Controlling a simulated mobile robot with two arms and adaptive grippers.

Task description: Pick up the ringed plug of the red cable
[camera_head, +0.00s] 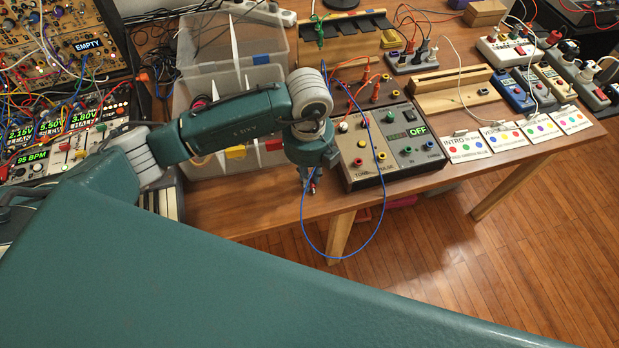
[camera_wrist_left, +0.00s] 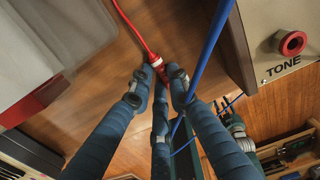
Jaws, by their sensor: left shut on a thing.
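In the left wrist view, the red cable (camera_wrist_left: 130,25) runs down from the top edge to a red plug (camera_wrist_left: 158,66) with a pale ring around it. My left gripper (camera_wrist_left: 160,78) is shut on this plug, its fingertips on both sides of it. In the head view my left gripper (camera_head: 311,184) is low at the front edge of the table, left of the box marked TONE (camera_head: 372,172). Only a small red bit shows at its tips there, and most of the plug is hidden. My right gripper is in neither view.
A blue cable (camera_head: 381,222) loops from the TONE box past my left gripper and hangs below the table edge; it crosses close beside the fingers in the left wrist view (camera_wrist_left: 212,40). A clear compartment case (camera_head: 182,100) stands behind my left arm. Wooden table (camera_head: 250,212) is bare left of the gripper.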

